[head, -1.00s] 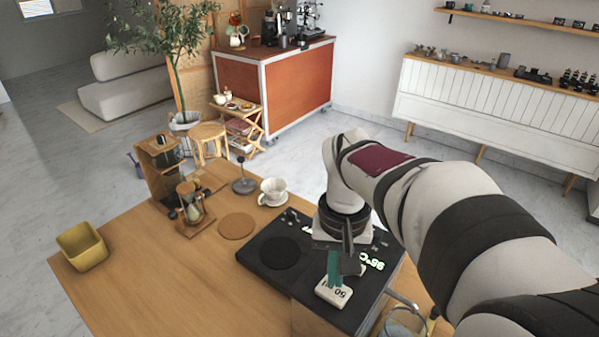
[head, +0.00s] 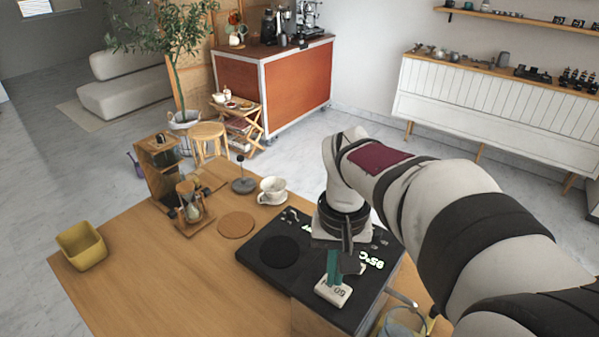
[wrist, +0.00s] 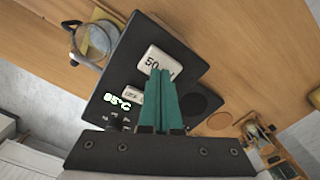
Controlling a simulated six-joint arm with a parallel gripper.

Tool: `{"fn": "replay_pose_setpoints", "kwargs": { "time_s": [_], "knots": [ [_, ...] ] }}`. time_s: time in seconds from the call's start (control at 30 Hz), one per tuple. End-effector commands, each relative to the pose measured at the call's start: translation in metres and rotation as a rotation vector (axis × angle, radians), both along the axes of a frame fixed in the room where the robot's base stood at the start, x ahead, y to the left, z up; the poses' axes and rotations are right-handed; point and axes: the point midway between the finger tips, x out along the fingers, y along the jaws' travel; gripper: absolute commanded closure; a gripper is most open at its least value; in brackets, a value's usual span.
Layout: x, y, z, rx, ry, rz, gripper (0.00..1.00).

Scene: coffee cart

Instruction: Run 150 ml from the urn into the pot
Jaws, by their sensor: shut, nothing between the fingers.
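The urn's black top (head: 257,247) carries a lit temperature display (head: 372,262), also in the wrist view (wrist: 117,102). A white key (head: 333,293) sits on it; in the wrist view the key (wrist: 158,60) reads 50 and is partly covered by my fingers. A second white key (wrist: 132,95) is beside them. My gripper (head: 332,277) has teal fingers, shut and empty, with the tips at the 50 key; I cannot tell whether they touch or press it. A glass pot (head: 404,322) stands at the bottom right, cut by the frame; the wrist view shows it (wrist: 92,42).
The table's front left is clear.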

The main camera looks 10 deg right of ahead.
Motion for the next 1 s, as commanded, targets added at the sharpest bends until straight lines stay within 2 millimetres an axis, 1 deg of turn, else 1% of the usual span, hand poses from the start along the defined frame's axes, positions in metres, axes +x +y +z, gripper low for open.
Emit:
{"fn": "replay_pose_setpoints", "kwargs": {
  "time_s": [0.57, 1.0],
  "knots": [
    [0.0, 0.0, -0.001, 0.0, 0.0, 0.0, 1.0],
    [0.0, 0.0, -0.012, 0.0, 0.001, 0.001, 1.0]
  ]
}}
